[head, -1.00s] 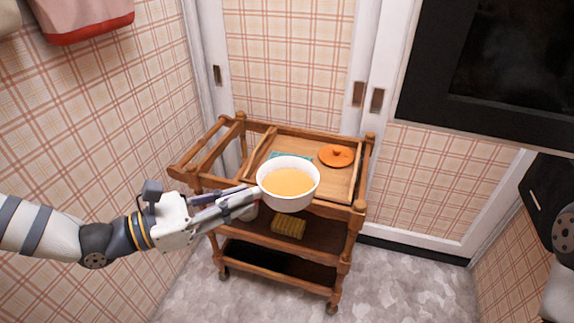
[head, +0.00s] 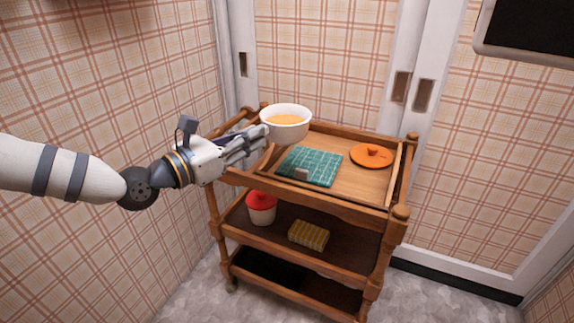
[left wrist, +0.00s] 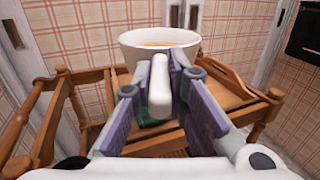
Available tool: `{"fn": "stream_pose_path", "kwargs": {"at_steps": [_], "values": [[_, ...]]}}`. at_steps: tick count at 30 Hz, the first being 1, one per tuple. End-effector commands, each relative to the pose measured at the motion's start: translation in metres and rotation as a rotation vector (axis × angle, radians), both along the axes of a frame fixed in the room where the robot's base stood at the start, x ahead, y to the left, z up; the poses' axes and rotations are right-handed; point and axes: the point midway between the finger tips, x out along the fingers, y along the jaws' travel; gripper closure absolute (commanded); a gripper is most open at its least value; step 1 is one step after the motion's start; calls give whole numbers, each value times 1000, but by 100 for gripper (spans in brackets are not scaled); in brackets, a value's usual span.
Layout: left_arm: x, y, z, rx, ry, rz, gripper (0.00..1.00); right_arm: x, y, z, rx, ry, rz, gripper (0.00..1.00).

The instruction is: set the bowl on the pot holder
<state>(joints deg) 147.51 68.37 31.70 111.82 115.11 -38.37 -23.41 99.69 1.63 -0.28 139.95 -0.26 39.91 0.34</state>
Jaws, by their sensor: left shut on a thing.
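A white bowl (head: 287,131) with orange contents is held level above the back left part of the wooden cart's top. My left gripper (head: 262,139) is shut on the bowl's handle. In the left wrist view, the white handle sits between the purple pads of the gripper (left wrist: 158,85), with the bowl (left wrist: 145,42) just beyond. The pot holder, a green checked square (head: 311,166), lies flat on the cart's top tray, in front of and to the right of the bowl, apart from it. My right gripper is out of view.
The wooden cart (head: 352,195) has raised rails around its top. An orange lid (head: 371,156) lies right of the pot holder. Plaid walls close in behind and left.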

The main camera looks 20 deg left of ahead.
Motion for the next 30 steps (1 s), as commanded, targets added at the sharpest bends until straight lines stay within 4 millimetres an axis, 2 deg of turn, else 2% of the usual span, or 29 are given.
{"fn": "stream_pose_path", "kwargs": {"at_steps": [1,6,12,19,24,30], "values": [[11,-2,-10,3,1,-3,100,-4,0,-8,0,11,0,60],[53,-4,-30,2,1,-2,100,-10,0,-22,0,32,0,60],[86,-5,-68,-1,1,-2,100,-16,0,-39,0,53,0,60],[102,-5,-85,-3,-2,-1,100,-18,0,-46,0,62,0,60],[103,-5,-114,-3,0,-2,100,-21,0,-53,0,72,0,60],[102,-4,-112,-4,-4,-1,100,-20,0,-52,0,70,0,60]]}}
